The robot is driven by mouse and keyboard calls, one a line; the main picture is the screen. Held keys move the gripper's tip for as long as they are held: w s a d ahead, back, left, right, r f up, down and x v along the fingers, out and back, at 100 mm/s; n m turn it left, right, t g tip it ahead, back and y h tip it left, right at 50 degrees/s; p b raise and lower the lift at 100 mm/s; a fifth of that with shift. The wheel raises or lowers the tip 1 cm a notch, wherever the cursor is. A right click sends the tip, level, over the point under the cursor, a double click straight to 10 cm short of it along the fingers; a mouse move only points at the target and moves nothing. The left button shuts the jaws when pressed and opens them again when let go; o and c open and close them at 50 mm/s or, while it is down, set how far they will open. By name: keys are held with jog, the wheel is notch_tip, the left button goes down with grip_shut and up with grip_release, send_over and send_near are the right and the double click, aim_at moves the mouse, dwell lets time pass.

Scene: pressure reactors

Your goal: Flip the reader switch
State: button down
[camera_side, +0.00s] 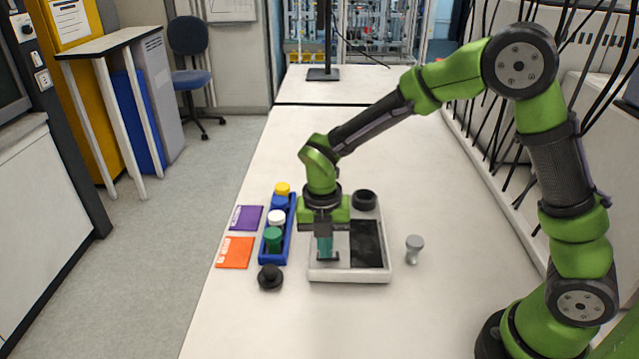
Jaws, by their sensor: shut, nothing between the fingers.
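The reader looks like a white, flat device (320,276) with a black panel (367,243) on its right half and a round black part (364,199) at its back. My gripper (325,258) points straight down over the left half of the device. Its fingers are shut and hold nothing. The fingertips are at or just above a small dark spot on the device; I cannot tell if they touch it. The switch itself is not clearly seen; the fingers cover that area.
A blue rack (290,236) with yellow, blue, white and green capped vials stands left of the device. A black knob-like piece (270,277) sits in front of the rack, a grey one (414,247) to the right. Purple (246,217) and orange (235,252) cards lie at the table's left edge.

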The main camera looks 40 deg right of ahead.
jog(key=shift+s+d+r, duration=0.1)
jog(key=shift+s+d, duration=0.15)
jog(key=shift+d, duration=0.05)
jog(key=shift+r, duration=0.1)
notch_tip(320, 180, up, 14)
jog(key=w+a, duration=0.2)
jog(key=shift+f, duration=0.2)
dwell(0.3)
